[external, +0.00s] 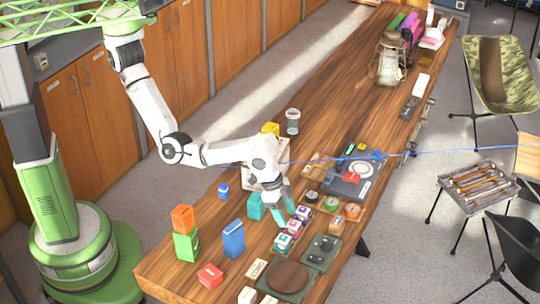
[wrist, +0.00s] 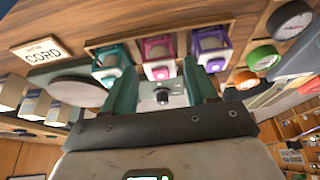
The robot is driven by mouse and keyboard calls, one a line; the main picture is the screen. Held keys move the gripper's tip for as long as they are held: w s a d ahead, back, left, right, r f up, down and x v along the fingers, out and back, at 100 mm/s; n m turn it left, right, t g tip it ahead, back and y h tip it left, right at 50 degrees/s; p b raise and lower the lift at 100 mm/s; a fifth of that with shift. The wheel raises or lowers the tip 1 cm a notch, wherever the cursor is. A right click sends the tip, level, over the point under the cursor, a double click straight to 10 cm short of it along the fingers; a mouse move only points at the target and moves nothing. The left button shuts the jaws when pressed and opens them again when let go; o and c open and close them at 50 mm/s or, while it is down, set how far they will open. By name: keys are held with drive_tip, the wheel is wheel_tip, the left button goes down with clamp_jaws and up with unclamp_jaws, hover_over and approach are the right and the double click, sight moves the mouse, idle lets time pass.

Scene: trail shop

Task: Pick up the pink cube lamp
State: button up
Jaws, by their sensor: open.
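The pink cube lamp (wrist: 158,56) is the middle one of three small cube lamps in a row in the wrist view. It has a pink frame, a pale top and a pink button on its front. In the external view the pink cube lamp (external: 294,227) stands between the teal lamp (external: 282,243) and the purple lamp (external: 303,213). My gripper (external: 281,208) is open and empty, just left of the row. In the wrist view the pink lamp lies ahead, between the teal fingers of my gripper (wrist: 162,72). I cannot tell the exact gap to it.
Compasses (external: 331,204) lie right of the lamps. A green tray (external: 322,252) with dark items and a round wooden board (external: 288,276) are nearer the front. A blue box (external: 234,239) stands to the left.

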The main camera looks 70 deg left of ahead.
sight(291, 222)
drive_tip(key=shift+w+d+x, duration=0.1)
drive_tip(key=shift+d+x, duration=0.05)
drive_tip(key=shift+x, duration=1)
drive_tip(key=shift+w+d+x, duration=0.1)
drive_tip(key=shift+d+x, duration=0.05)
drive_tip(key=shift+x, duration=1.05)
drive_tip(key=shift+r, duration=0.15)
drive_tip(key=c, duration=0.8)
drive_tip(key=shift+r, duration=0.1)
